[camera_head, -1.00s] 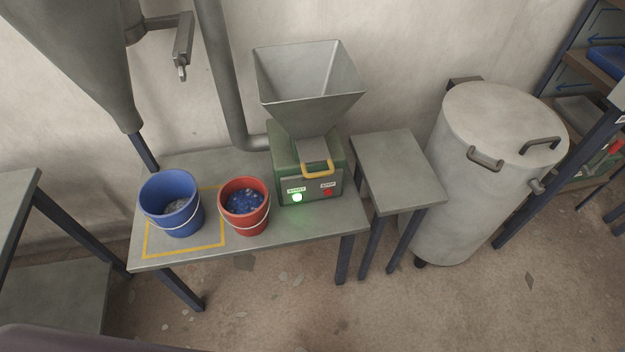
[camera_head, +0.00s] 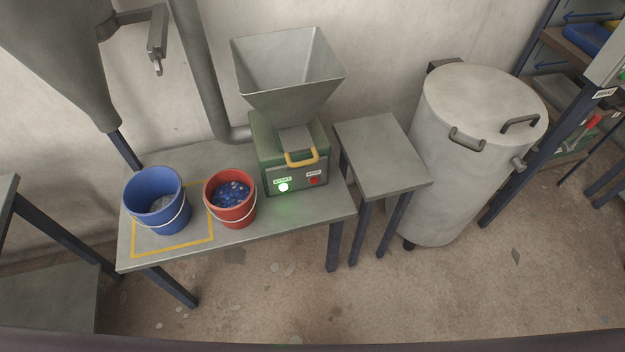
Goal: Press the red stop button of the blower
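The blower (camera_head: 289,150) is a green box with a grey hopper (camera_head: 288,75) on top and a yellow handle (camera_head: 302,158) on its front. It stands at the right end of a grey table (camera_head: 240,232). Its front panel has a lit green start button (camera_head: 283,187) on the left and a red stop button (camera_head: 313,181) on the right. The green light glows on the table below. Neither of my grippers is in view.
A blue bucket (camera_head: 150,188) and a red bucket (camera_head: 229,213) with blue pieces stand left of the blower. A small side table (camera_head: 385,150) and a large grey drum (camera_head: 470,160) stand to the right. The floor (camera_head: 340,305) in front is clear apart from flat scraps.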

